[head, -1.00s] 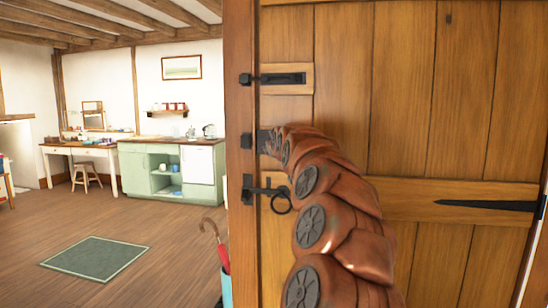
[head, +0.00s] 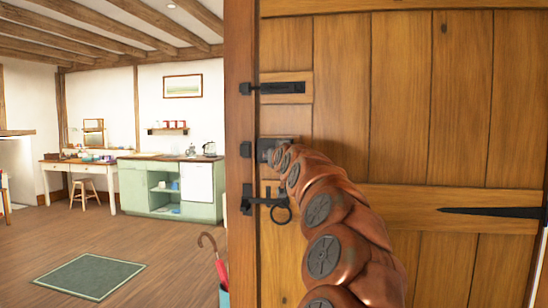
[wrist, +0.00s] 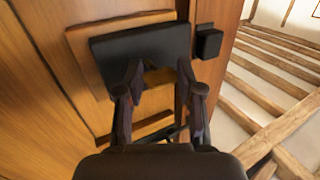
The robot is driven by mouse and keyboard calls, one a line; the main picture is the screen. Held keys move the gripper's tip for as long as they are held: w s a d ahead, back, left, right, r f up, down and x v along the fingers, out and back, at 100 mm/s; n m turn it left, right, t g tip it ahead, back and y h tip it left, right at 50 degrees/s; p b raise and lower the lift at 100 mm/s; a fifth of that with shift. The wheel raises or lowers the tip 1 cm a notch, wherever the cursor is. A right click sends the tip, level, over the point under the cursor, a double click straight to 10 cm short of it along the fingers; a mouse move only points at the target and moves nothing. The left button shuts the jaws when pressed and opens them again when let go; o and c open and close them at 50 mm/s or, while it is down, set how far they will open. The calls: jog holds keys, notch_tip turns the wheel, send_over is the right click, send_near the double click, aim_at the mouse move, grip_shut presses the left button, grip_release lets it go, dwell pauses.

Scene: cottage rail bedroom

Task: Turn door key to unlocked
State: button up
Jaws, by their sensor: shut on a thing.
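The wooden door (head: 400,100) fills the right of the head view. A dark lock case (head: 287,139) sits at its left edge, between a bolt and a ring latch; it also shows in the wrist view (wrist: 140,45) on a wooden backing. My gripper (wrist: 158,72) is at the lock case, one finger on each side of a gap. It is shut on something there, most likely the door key. The key itself cannot be made out, so its turn angle is unclear. In the head view my arm hides the gripper and part of the lock.
A black bolt (head: 283,88) is above the lock and a ring latch (head: 281,213) below it. A dark keep (head: 246,150) is on the frame post. An umbrella (head: 220,268) stands below left. The floor around the green rug (head: 88,276) is open.

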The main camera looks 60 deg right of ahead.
jog(key=o, duration=1.2)
jog(key=shift+c, duration=0.2)
jog(key=v, duration=1.2)
